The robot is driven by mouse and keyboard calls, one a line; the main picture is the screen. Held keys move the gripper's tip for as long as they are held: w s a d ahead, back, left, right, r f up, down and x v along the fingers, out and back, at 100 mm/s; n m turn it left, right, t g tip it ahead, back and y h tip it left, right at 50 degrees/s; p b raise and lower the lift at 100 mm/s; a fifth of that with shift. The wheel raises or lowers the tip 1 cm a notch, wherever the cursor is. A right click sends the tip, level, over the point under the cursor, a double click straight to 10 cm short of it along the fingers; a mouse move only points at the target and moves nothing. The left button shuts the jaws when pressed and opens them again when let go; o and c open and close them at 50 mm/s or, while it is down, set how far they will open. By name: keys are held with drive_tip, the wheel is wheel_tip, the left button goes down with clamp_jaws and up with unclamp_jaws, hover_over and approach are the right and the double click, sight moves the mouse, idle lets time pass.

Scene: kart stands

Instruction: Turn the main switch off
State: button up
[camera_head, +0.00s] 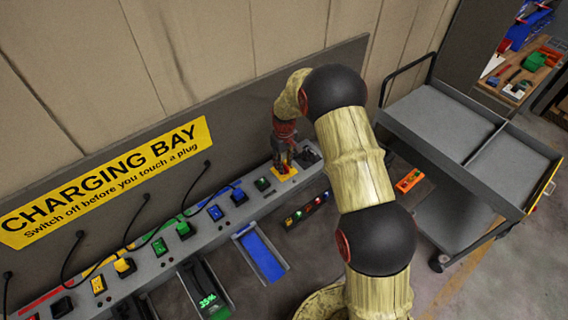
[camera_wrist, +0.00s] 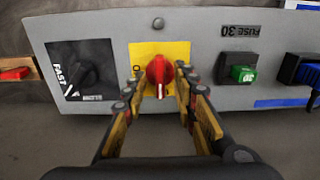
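The main switch (camera_wrist: 159,70) is a red rotary knob on a yellow plate (camera_wrist: 179,49) in the wrist view. A white mark on the knob points down in that picture, and a "0" is printed on the plate to its left. My gripper (camera_wrist: 159,82) has its fingers apart, one on each side of the knob; I see no clear contact. In the head view the yellow plate (camera_head: 286,174) shows at the right end of the grey panel. My gripper (camera_head: 284,160) comes down over it and hides most of the knob.
Beside the knob sit a black dial marked FAST (camera_wrist: 82,70) and a green plug (camera_wrist: 243,73) under an upside-down "FUSE 30" label. Several plugs with cables line the grey panel (camera_head: 220,222). A grey cart (camera_head: 440,120) stands at the right.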

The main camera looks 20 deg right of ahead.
drive_tip(key=shift+r, duration=0.1)
wheel_tip(320, 180, up, 12)
idle(0.5)
idle(0.5)
